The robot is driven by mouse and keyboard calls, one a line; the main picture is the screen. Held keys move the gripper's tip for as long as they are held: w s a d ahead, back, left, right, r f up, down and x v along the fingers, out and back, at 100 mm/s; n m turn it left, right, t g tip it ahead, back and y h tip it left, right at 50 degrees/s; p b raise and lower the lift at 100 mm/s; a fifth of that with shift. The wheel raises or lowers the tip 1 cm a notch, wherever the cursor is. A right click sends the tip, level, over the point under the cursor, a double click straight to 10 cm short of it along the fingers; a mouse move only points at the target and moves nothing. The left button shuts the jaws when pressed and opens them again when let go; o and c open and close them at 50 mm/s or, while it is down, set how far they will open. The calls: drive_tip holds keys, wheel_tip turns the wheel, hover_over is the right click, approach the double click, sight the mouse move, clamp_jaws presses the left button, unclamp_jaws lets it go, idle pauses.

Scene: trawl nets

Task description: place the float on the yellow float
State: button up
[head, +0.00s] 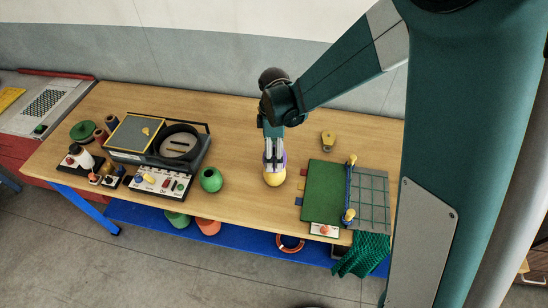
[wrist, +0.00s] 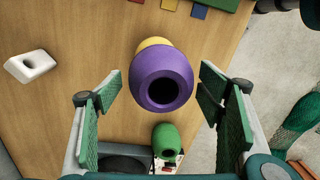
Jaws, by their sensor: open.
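A purple float (wrist: 150,68) with a dark hole sits over the yellow float (head: 274,179) on the wooden table. In the wrist view a strip of the yellow float (wrist: 153,42) shows behind the purple one. They look stacked, the purple one on top; whether they touch is hard to tell. My gripper (head: 273,150) points down at the purple float and mostly hides it in the head view. In the wrist view my gripper (wrist: 158,88) is open, with green-padded fingers on either side of the purple float and visible gaps to it.
A green float (head: 210,179) stands to the left. A white block with a hole (wrist: 31,65) lies at the left in the wrist view. A green mat (head: 322,190) and grid board (head: 368,200) lie to the right; a grey machine (head: 150,140) stands left.

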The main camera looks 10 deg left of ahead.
drive_tip(key=r, duration=0.9)
drive_tip(key=shift+w+r, duration=0.35)
drive_tip(key=shift+w, duration=0.05)
drive_tip(key=shift+r, duration=0.1)
idle(0.4)
drive_tip(key=shift+d+r, duration=0.15)
drive_tip(key=shift+d, duration=0.1)
drive_tip(key=s+d+r+m+t, duration=0.2)
drive_tip(key=d+r+m, duration=0.4)
drive_tip(key=d, duration=0.4)
drive_tip(key=s+d+r+m+t, duration=0.3)
drive_tip(key=s+d+m, duration=0.4)
drive_tip(key=d, duration=0.5)
drive_tip(key=s+d+r+m+t, duration=0.3)
drive_tip(key=s+d+r+m, duration=0.2)
drive_tip(key=d, duration=0.7)
drive_tip(key=s+m, duration=0.2)
drive_tip(key=s, duration=0.2)
drive_tip(key=shift+d, duration=0.4)
